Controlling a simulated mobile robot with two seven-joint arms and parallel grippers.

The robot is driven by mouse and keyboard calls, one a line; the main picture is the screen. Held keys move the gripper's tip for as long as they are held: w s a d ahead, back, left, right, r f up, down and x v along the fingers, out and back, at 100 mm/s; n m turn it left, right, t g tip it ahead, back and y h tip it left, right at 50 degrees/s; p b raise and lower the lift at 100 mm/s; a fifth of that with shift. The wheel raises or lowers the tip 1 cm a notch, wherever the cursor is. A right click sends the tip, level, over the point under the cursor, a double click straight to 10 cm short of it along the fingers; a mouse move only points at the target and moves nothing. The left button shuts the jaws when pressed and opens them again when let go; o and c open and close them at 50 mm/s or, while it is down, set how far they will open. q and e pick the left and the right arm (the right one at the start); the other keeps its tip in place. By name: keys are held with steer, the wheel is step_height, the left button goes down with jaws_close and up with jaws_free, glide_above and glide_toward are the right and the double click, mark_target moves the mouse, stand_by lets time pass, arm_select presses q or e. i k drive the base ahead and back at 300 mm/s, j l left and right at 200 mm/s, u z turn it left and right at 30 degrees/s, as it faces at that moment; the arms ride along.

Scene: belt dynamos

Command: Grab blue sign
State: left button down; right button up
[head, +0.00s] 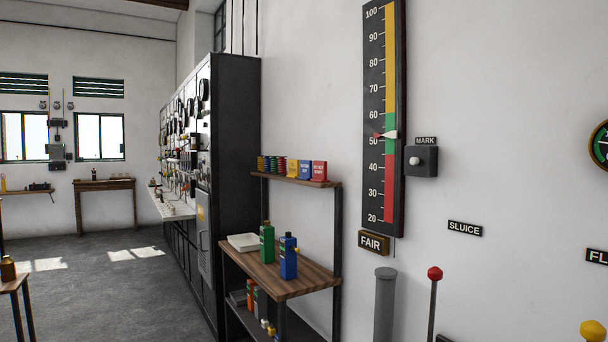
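A small blue sign (305,170) stands on the narrow upper shelf (297,181) of a wooden rack against the white wall. It is between a yellow sign (292,168) on its left and a red sign (319,171) on its right, close beside both. Its lettering is too small to read. Neither of my grippers shows in the head view.
Several small coloured items stand left of the signs. Below, the wooden shelf (283,285) holds a white tray (243,242), a green bottle (267,243) and a blue bottle (288,257). A red-knobbed lever (433,300) rises at front right. Open floor (110,270) lies left.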

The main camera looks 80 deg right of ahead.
mark_target(306, 165)
steer(key=z, duration=2.6)
steer(key=u, duration=0.75)
steer(key=i+u, duration=0.3)
steer(key=i, duration=4.25)
